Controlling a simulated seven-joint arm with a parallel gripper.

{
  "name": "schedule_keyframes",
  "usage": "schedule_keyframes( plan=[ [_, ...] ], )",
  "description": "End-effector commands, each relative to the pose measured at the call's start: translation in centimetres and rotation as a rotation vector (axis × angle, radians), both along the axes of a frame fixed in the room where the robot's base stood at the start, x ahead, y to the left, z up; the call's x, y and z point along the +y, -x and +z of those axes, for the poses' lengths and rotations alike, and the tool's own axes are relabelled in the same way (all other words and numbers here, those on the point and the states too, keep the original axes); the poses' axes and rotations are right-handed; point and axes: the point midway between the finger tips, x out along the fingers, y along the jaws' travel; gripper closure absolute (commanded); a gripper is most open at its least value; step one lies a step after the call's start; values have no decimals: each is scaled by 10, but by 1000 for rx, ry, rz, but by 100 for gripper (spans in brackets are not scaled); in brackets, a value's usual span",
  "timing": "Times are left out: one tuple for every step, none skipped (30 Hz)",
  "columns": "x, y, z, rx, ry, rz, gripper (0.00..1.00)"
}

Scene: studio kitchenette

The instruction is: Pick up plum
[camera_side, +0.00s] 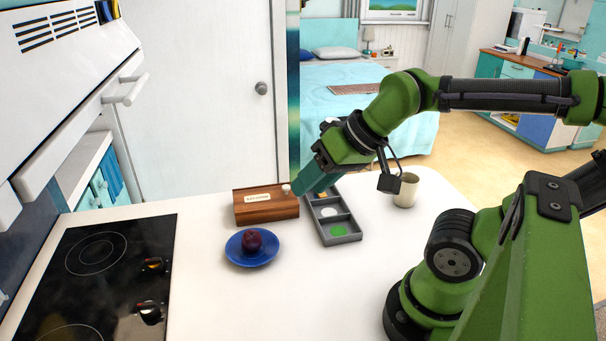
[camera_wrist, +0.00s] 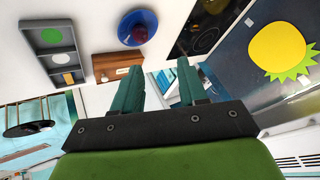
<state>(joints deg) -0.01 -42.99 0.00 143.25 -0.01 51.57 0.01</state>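The plum (camera_side: 252,240) is dark reddish purple and round. It sits on a blue plate (camera_side: 233,253) on the white counter in the side view. In the wrist view the plum (camera_wrist: 139,33) and the plate (camera_wrist: 123,20) show near the top, beyond my fingertips. My gripper (camera_side: 309,182) is above the counter, behind and to the right of the plate in the side view, well apart from the plum. In the wrist view the two teal fingers of my gripper (camera_wrist: 158,80) stand apart with nothing between them.
A wooden box (camera_side: 262,210) with a label lies behind the plate. A grey compartment tray (camera_side: 346,239) with green and white discs is right of it, close to my gripper. A beige cup (camera_side: 406,191) stands further right. A black cooktop (camera_side: 90,285) is at the left. The front counter is clear.

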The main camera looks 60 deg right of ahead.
Motion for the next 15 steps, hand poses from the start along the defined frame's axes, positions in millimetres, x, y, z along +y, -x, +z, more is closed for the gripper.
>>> schedule_keyframes(
  plan=[
    [0,0,0,0,0,0,49],
    [0,0,0,0,0,0,45],
    [0,0,0,0,0,0,39],
    [0,0,0,0,0,0,38],
    [0,0,0,0,0,0,38],
    [0,0,0,0,0,0,38],
    [0,0,0,0,0,0,38],
    [0,0,0,0,0,0,38],
    [0,0,0,0,0,0,38],
    [0,0,0,0,0,0,38],
    [0,0,0,1,0,0,38],
    [0,0,-2,8,0,2,38],
    [1,-1,-4,18,-1,3,38],
    [1,-2,-8,33,0,3,38],
    [1,-5,-11,54,-1,5,38]
  ],
)
